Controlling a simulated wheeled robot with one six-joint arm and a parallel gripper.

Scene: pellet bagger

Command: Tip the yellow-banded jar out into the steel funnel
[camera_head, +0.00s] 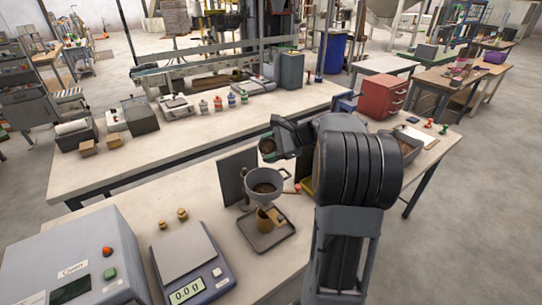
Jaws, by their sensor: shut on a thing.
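The steel funnel (249,178) stands over a tray on the near bench, its mouth up, with brown material visible inside. My gripper (275,140) is above and behind the funnel, shut on a small jar (267,147). The jar looks greenish with a brownish opening; I cannot make out a yellow band. It is apart from the funnel. Its tilt is hard to judge, as the gripper covers part of it. Something yellow (306,165) shows beside my arm, mostly hidden.
A dark upright panel (236,177) stands left of the funnel. A scale (186,262) reading 0.0 and a grey control box (75,262) are at the front left. The tray (270,241) lies under the funnel.

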